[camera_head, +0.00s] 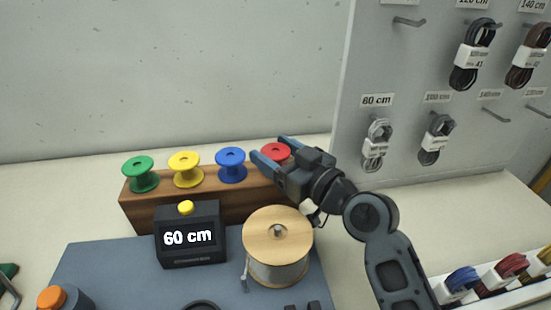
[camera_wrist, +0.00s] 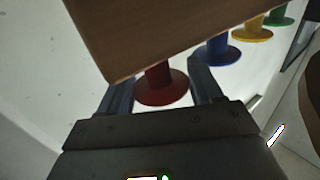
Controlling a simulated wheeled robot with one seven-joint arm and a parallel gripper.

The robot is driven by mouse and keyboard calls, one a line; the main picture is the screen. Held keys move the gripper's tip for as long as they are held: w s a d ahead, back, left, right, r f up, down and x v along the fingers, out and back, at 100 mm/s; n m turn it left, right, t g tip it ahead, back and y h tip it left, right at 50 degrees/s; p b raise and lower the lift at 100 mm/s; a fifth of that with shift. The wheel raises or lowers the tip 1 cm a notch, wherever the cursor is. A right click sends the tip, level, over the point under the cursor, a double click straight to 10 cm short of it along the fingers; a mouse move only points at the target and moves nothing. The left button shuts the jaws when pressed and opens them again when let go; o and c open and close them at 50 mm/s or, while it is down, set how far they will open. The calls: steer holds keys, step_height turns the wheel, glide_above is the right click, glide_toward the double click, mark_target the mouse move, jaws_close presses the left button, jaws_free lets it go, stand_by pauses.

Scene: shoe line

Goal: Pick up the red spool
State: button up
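The red spool (camera_head: 276,149) stands at the right end of a wooden block (camera_head: 240,209), partly hidden by my gripper (camera_head: 268,148). My gripper is open, with one finger on each side of the red spool. In the wrist view, the red spool (camera_wrist: 161,84) shows between the two spread fingers (camera_wrist: 161,82), its flange close to both. I cannot tell whether a finger touches it. The wooden block (camera_wrist: 190,30) fills the top of that view.
Blue (camera_head: 231,165), yellow (camera_head: 186,170) and green (camera_head: 141,174) spools stand left of the red one. A black display reading 60 cm (camera_head: 190,255) and a wire reel (camera_head: 265,232) stand in front. A pegboard (camera_head: 420,60) with cable coils rises at right.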

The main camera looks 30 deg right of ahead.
steer(key=c, duration=0.5)
steer(key=shift+r, duration=0.1)
steer(key=shift+c, duration=0.2)
